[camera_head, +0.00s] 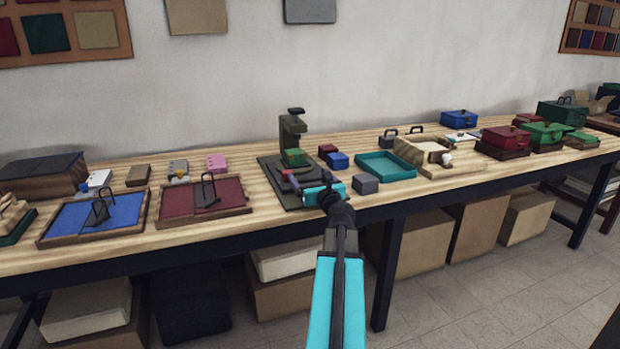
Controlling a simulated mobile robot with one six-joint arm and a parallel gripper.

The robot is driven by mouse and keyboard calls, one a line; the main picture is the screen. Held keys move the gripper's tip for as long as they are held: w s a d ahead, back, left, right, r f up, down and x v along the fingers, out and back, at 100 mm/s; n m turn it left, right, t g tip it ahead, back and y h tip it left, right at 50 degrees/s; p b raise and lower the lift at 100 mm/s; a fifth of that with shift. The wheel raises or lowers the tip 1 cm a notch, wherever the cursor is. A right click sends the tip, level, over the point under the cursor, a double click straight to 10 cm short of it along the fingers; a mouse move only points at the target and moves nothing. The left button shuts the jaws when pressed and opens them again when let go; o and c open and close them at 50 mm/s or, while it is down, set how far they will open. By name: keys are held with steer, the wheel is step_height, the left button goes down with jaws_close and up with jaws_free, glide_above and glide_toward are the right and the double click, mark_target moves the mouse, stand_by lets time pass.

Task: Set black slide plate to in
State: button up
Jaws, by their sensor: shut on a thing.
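A dark press (290,130) stands upright at the middle of the bench on a dark base plate (268,169). A green and yellowish block sits under its head. The black slide plate (293,204) lies low at the front of the press, partly hidden by my gripper.
A teal tray (385,165) and a grey block (365,183) lie to the right of my gripper. A dark red tray (205,200) and a blue tray (95,218) lie to the left. The bench's front edge runs under my arm.

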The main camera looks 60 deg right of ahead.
mark_target(313, 180)
steer(key=shift+s+d, duration=0.15)
stand_by(0.5)
steer(key=o, duration=1.2)
steer(key=shift+v, duration=2.8)
steer(key=shift+f, duration=0.15)
steer(key=shift+s+a+b, duration=0.15)
steer(key=shift+a+b, duration=0.1)
steer(key=shift+b, duration=0.5)
steer(key=shift+s+a+b, duration=0.1)
steer(key=shift+b, duration=0.2)
